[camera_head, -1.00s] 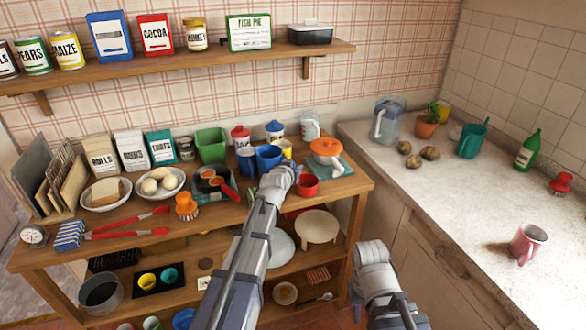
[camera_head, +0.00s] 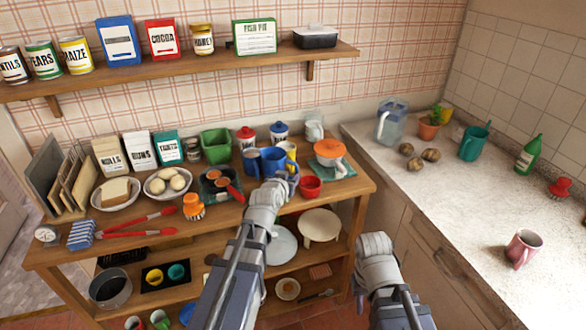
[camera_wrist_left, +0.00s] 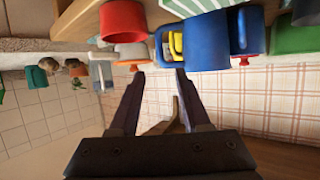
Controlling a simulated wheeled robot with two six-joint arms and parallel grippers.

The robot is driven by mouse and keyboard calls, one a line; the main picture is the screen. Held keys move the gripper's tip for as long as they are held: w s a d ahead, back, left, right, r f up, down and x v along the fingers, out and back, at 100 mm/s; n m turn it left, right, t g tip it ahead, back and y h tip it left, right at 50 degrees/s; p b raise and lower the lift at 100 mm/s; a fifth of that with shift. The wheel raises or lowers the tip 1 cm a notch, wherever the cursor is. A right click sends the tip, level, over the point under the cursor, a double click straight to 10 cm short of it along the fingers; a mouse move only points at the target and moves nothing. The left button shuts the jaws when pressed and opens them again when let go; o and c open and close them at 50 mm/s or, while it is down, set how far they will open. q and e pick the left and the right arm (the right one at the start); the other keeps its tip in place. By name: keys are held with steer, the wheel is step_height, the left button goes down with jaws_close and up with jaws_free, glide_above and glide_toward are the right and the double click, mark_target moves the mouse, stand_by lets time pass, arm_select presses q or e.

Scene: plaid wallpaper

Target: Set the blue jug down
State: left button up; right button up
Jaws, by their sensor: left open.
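The blue jug (camera_head: 273,161) stands upright on the wooden table top, among other cups. In the left wrist view, which is upside down, the jug (camera_wrist_left: 208,42) has its handle facing my gripper, with something yellow behind the handle. My left gripper (camera_head: 287,180) is in front of the jug, by its right side. In the wrist view its two fingers (camera_wrist_left: 154,76) are apart with nothing between them, the tips close to the jug and its handle. My right arm's end (camera_head: 376,247) is low at the right, away from the table; its fingers are hidden.
A red cup (camera_head: 311,187) stands just right of my left gripper. A second blue mug (camera_head: 250,161) is close on the jug's left. An orange-lidded pot (camera_head: 330,150) is at the right end. The right counter (camera_head: 440,205) has free room.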

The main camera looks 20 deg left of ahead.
arm_select(q)
steer(key=shift+s+r, duration=0.25)
steer(key=shift+s, duration=0.35)
